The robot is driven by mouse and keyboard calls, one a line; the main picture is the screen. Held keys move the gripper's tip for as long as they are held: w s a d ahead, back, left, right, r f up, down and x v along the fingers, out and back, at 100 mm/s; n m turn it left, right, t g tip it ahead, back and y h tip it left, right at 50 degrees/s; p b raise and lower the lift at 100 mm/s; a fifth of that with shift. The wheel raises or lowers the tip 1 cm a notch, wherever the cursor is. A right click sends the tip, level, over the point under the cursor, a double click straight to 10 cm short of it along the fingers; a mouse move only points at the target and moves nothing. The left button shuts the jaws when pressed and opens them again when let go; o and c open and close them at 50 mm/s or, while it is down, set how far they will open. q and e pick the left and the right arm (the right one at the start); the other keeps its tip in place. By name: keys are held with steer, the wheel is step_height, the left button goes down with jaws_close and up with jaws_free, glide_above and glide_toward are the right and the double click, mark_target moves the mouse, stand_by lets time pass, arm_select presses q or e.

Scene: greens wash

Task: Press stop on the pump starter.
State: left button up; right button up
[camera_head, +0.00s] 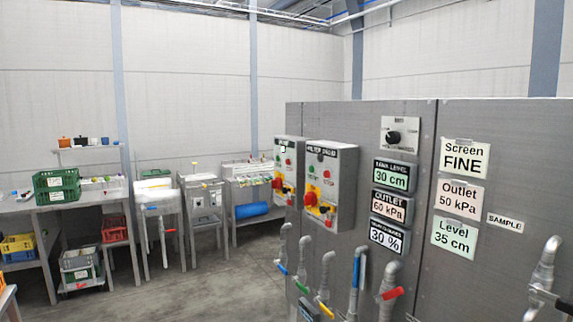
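Two grey starter boxes are mounted side by side on the left part of the grey panel wall. The left box (288,150) and the right box (344,172) each have a dark label on top, small green and red buttons, and a red rotary switch on a yellow plate. The right label seems to read "FILTER DRUM"; the left label is too small and slanted to read, so I cannot tell for sure which is the pump starter. Neither of my grippers is in view.
Pipes with coloured valve levers stick out below. Benches with crates (57,186) stand at left; the floor (215,292) between is clear.

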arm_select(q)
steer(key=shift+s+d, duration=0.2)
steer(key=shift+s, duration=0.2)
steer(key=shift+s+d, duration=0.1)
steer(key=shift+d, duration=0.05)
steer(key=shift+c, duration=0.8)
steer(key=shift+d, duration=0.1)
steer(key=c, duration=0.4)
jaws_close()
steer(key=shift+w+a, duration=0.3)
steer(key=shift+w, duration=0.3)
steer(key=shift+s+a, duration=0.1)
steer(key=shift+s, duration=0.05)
